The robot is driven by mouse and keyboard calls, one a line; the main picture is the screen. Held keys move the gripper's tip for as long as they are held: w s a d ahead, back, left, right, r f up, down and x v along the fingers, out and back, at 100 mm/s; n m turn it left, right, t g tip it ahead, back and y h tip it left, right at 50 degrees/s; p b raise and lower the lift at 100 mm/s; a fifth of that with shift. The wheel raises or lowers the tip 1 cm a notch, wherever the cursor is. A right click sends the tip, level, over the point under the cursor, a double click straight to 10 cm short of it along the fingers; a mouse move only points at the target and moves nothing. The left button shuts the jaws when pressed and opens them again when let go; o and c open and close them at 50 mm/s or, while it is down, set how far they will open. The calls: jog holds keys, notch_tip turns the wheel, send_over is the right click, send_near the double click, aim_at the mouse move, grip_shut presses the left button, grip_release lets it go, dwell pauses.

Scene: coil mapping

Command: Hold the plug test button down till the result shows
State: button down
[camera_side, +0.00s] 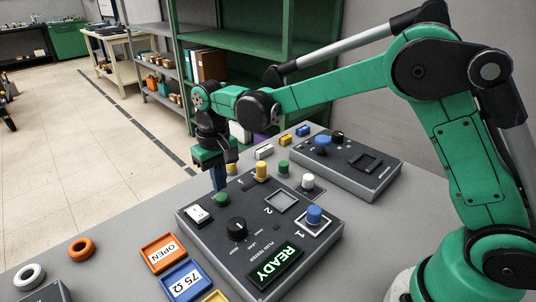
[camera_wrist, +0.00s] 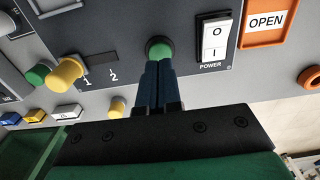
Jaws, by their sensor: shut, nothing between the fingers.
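The grey plug tester box (camera_side: 255,262) lies on the table, and its screen (camera_side: 274,264) reads READY in green. A round green button (camera_side: 222,199) sits near its far left corner; it also shows in the wrist view (camera_wrist: 159,50). My gripper (camera_side: 219,188) points down with its dark blue fingers together and empty. In the wrist view the fingertips (camera_wrist: 158,66) are right at the green button and cover part of it. I cannot tell whether they touch or press it.
The white power switch (camera_side: 199,215) and a black dial (camera_side: 237,229) are close to the button. A second grey box (camera_side: 345,165) is at the back right. Orange OPEN (camera_side: 147,256) and blue 75 Ω (camera_side: 168,278) trays lie left.

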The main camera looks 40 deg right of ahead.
aim_at(221, 196)
jog(key=shift+f, duration=0.2)
jog(key=shift+f, duration=0.95)
dwell(4.0)
jog(key=shift+r, duration=3.2)
